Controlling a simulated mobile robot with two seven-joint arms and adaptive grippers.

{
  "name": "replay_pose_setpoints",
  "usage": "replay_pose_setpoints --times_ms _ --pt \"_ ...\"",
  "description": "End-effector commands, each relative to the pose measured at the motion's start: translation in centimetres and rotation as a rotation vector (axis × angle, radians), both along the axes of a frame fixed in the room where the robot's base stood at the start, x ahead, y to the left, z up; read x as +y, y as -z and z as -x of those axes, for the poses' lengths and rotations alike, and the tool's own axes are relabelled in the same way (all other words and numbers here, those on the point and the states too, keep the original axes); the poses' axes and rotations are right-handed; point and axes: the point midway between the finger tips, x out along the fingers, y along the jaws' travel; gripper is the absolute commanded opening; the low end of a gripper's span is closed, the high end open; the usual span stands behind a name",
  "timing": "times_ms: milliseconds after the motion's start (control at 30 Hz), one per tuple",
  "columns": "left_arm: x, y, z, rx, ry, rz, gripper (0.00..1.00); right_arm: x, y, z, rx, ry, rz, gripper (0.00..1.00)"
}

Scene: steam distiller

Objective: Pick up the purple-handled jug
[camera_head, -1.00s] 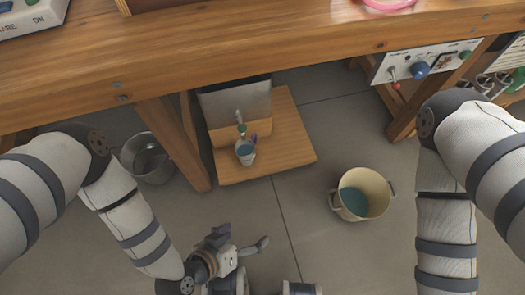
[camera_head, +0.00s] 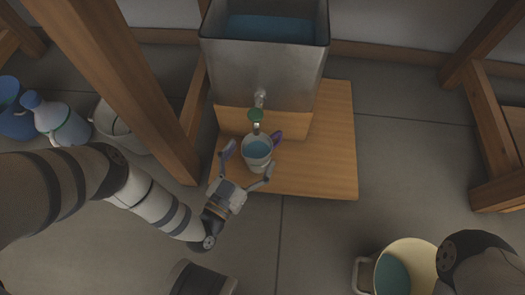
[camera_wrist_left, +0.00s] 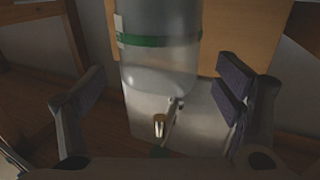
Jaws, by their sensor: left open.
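The jug (camera_head: 257,152) is a small pale vessel with bluish liquid in it. It stands upright on a wooden board, below a tap (camera_head: 256,116) with a green part. Its purple handle (camera_head: 277,138) points to the upper right in the head view. My left gripper (camera_head: 249,159) is open, its fingers spread on either side of the jug's near side. Contact cannot be made out. In the left wrist view a translucent vessel with a green band (camera_wrist_left: 160,42), apparently the jug, shows between the spread fingers (camera_wrist_left: 162,92); no purple handle is visible there. My right gripper is out of view.
A metal tank (camera_head: 265,70) of water stands behind the jug on the wooden board (camera_head: 335,150). A wooden leg (camera_head: 130,90) rises close to my left arm.

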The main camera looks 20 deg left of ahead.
Motion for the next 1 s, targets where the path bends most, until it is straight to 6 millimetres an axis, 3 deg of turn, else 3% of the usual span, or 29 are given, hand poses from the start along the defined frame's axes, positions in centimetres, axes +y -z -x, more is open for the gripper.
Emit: replay_pose_setpoints --times_ms 200,467,567,833,867,1000 --pt "-0.4 -0.1 -4.1 -0.002 -0.001 0.000 0.84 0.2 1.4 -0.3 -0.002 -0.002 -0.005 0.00" --pt "-0.5 -0.2 -4.8 0.001 0.000 0.000 0.84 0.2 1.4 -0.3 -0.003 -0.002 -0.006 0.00" --pt "-0.5 -0.2 -4.8 0.001 0.000 0.000 0.66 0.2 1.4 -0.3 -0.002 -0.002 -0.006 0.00" --pt "-0.5 -0.2 -4.7 0.001 0.000 0.001 0.05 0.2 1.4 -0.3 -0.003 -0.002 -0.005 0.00" --pt "-0.5 -0.1 -4.7 0.001 0.000 0.001 0.00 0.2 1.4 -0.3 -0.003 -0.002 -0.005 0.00" --pt "-0.5 -0.2 -4.8 0.000 0.000 0.001 0.00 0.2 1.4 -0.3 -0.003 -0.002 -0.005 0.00"
